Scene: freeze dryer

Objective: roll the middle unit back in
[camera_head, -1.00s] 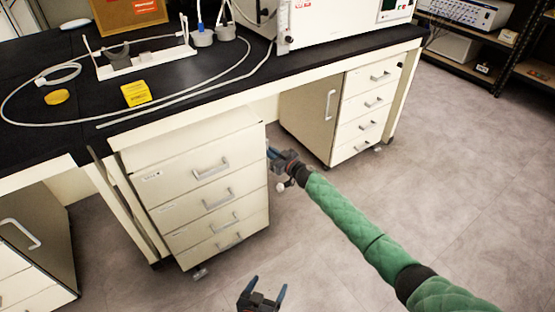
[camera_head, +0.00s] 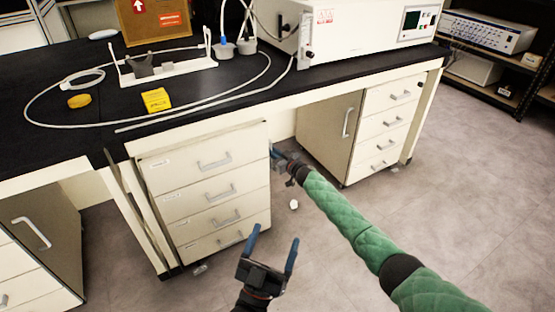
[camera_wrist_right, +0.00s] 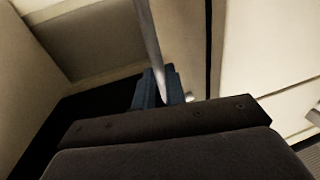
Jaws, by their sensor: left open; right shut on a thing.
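The middle unit (camera_head: 222,205) is a cream drawer cabinet with several grey handles. It stands upright under the black-topped bench, its front near the bench edge and only a thin strip of its top showing. My right gripper (camera_head: 276,156) is at the unit's upper right edge, shut on it; the unit partly hides the fingers. In the right wrist view the blue fingers (camera_wrist_right: 158,88) close around a narrow pale bar or edge (camera_wrist_right: 150,45); I cannot tell exactly which part. My left gripper (camera_head: 270,245) is open and empty, in front of the unit's lower right.
The bench top (camera_head: 100,125) holds a yellow box (camera_head: 156,100), cables and a white machine (camera_head: 350,30). Another drawer unit (camera_head: 385,125) stands to the right, one (camera_head: 40,240) to the left. A slanted panel (camera_head: 132,205) is close beside the middle unit's left side. The floor in front is clear.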

